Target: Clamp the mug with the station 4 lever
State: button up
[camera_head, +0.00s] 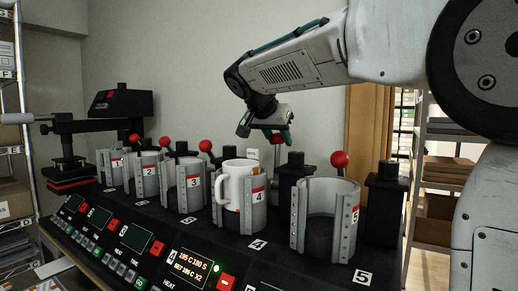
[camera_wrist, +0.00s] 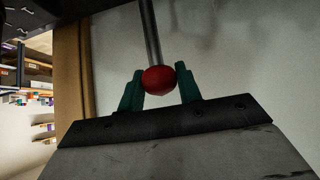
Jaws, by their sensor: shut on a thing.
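The white mug (camera_head: 231,184) stands upright in the station 4 clamp (camera_head: 257,206), its handle in the clamp's front gap. I cannot tell how tightly the clamp jaws sit against it. The red knob of the station 4 lever (camera_head: 278,139) is behind and above the mug, at my gripper (camera_head: 266,131). In the wrist view the red knob (camera_wrist: 158,80) is between the green fingers of my gripper (camera_wrist: 160,88), with its rod running up out of the picture. My gripper is shut on this knob.
The empty station 5 clamp (camera_head: 325,220) and its red lever knob (camera_head: 340,159) stand to the right. Stations 1 to 3, with more red knobs, are to the left. A black press (camera_head: 120,103) is at the far left. A lit control panel (camera_head: 190,268) runs along the front.

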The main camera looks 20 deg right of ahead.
jog(key=o, duration=0.7)
jog(key=shift+w, duration=0.1)
jog(key=shift+s+a+r, duration=0.15)
jog(key=shift+a+r, duration=0.05)
jog(key=shift+r, duration=0.9)
jog(key=shift+s+a+r, duration=0.15)
jog(key=shift+r, duration=0.9)
jog(key=shift+s+a+r, duration=0.15)
jog(key=shift+a+r, duration=0.05)
jog(key=shift+r, duration=0.9)
jog(key=shift+v, duration=3)
